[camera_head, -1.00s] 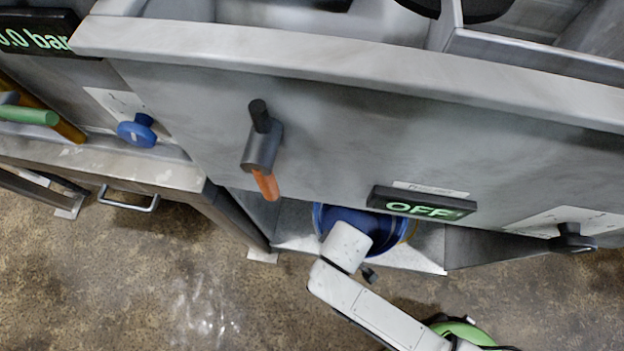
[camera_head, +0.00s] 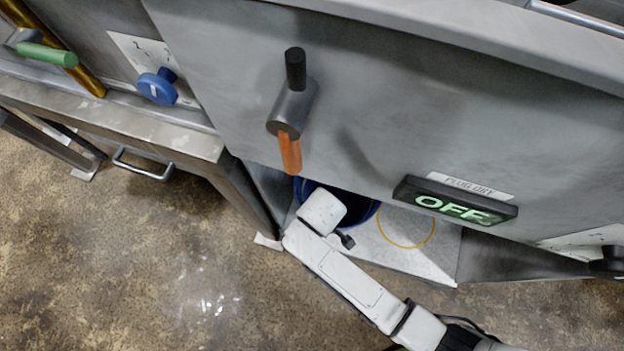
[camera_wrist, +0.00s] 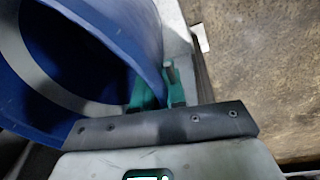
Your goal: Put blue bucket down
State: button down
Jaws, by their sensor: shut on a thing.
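The blue bucket (camera_head: 364,211) stands partly under the compactor's front panel, at the left part of a pale shelf (camera_head: 385,256). My white wrist and arm cover much of it in the head view. In the wrist view the bucket (camera_wrist: 140,30) fills the upper left, open end up and tilted in the picture. My gripper (camera_wrist: 158,88) has teal fingers shut on the bucket's wall. The fingers are hidden in the head view. I cannot tell whether the bucket's bottom touches the shelf.
A yellow ring (camera_head: 406,246) marks bare shelf right of the bucket. An orange-tipped lever (camera_head: 290,115) and an OFF display (camera_head: 456,202) are on the panel above. A side wall (camera_head: 250,200) stands close on the left. The floor in front is clear.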

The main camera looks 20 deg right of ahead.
jog(key=w+f, duration=0.1)
jog(key=w+f+b, duration=0.1)
jog(key=w+f, duration=0.1)
jog(key=shift+a+f, duration=0.25)
jog(key=shift+a, duration=0.05)
jog(key=shift+f+b, duration=0.85)
jog(key=shift+f, duration=0.8)
jog(key=c, duration=1.2)
grip_release()
jog(key=r+p, duration=0.1)
jog(key=r, duration=0.3)
jog(key=s+r+p, duration=0.1)
jog(key=r+p, duration=0.1)
jog(key=r, duration=0.2)
jog(key=r+p, duration=0.1)
jog(key=r, duration=0.3)
jog(key=shift+s+a+p, duration=0.1)
jog(key=shift+s+p, duration=0.25)
jog(key=shift+p, duration=0.05)
